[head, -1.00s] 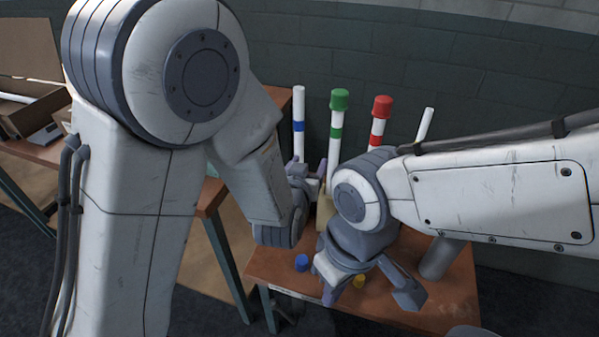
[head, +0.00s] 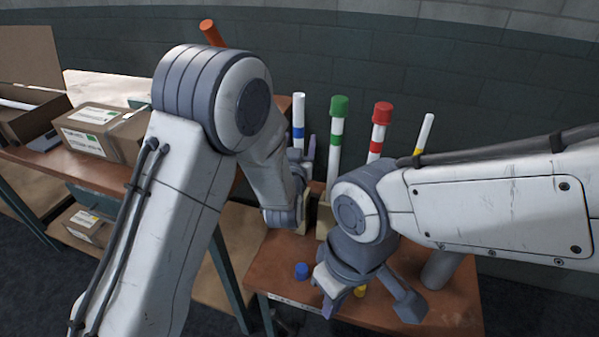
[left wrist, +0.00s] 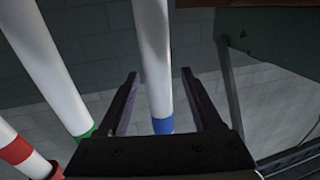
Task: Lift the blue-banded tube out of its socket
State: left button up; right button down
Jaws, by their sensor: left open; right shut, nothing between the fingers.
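The blue-banded tube (head: 299,108) stands upright at the left of a row of white tubes, its blue band (head: 298,132) just above my left gripper. My arm and gripper hide its lower end and its socket. My left gripper (head: 304,152) is open at the tube. In the left wrist view its two fingers (left wrist: 158,78) lie on either side of the blue-banded tube (left wrist: 153,45), with gaps visible between tube and fingers. My right gripper (head: 368,305) is shut and empty, low over the front of the table.
A green-capped tube (head: 336,130), a red-capped tube (head: 379,130) and a yellow-banded tube (head: 425,132) stand to the right. A blue cap (head: 301,271), a yellow cap (head: 361,291) and a grey cylinder (head: 441,267) are on the table (head: 275,262). Boxes (head: 100,130) stand at left.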

pick_arm(q)
jog(key=shift+w+d, duration=0.1)
jog(key=shift+w, duration=0.85)
jog(key=shift+c, duration=0.4)
grip_shut()
dwell(0.3)
